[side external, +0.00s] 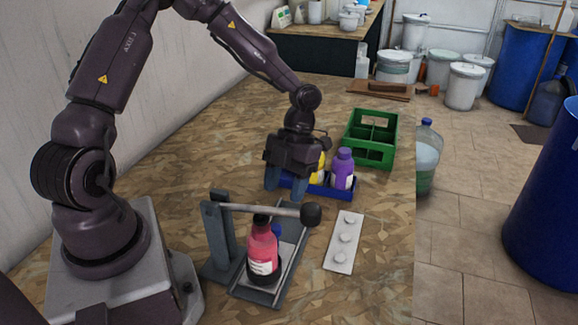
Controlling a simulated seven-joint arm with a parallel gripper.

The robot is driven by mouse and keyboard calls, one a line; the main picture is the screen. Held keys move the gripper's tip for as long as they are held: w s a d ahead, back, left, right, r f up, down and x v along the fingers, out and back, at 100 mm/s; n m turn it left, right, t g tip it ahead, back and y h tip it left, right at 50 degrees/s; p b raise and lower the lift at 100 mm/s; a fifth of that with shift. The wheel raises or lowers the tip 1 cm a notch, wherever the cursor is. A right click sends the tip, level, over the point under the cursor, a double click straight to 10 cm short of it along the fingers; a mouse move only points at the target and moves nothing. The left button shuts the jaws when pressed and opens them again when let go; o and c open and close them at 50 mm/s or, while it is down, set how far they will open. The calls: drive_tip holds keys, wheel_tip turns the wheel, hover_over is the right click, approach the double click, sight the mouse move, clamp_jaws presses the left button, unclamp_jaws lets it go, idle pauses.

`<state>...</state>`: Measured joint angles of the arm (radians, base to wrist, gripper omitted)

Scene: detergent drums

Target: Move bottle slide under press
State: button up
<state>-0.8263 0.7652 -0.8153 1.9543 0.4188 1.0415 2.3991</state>
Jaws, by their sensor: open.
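A pink-red bottle (263,256) with a black cap and pale label stands upright on the grey slide (290,250), which has raised side rails. The press (218,238) stands at the left of the slide; its lever arm (265,208) reaches right over the slide, ending in a black knob (311,214). The lever passes close by the bottle's cap; I cannot tell whether they touch. A small blue part (277,230) shows behind the bottle. My gripper (285,193) is open, pointing down behind the lever, beyond the bottle, with nothing seen between its fingers.
A blue tray (318,191) holds a purple bottle (343,169) and a yellow bottle (321,168), partly hidden by my gripper. A green crate (370,156) stands behind. The table's right edge is near.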

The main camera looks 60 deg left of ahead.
drive_tip(key=shift+v, duration=2.25)
drive_tip(key=s+d+r+n+t+y, duration=0.1)
drive_tip(key=s+r+n+t, duration=0.3)
drive_tip(key=n, duration=1.1)
drive_tip(key=s+d+r+n+t+y, duration=0.1)
drive_tip(key=s+d+r+n+t, duration=0.2)
drive_tip(key=s+r+n, duration=0.6)
wheel_tip(320, 180, up, 4)
drive_tip(key=n+t, duration=0.2)
drive_tip(key=n, duration=0.4)
drive_tip(key=shift+s+d+r+t, duration=0.15)
drive_tip(key=shift+s+r+t, duration=0.05)
drive_tip(key=shift+s+t, duration=0.15)
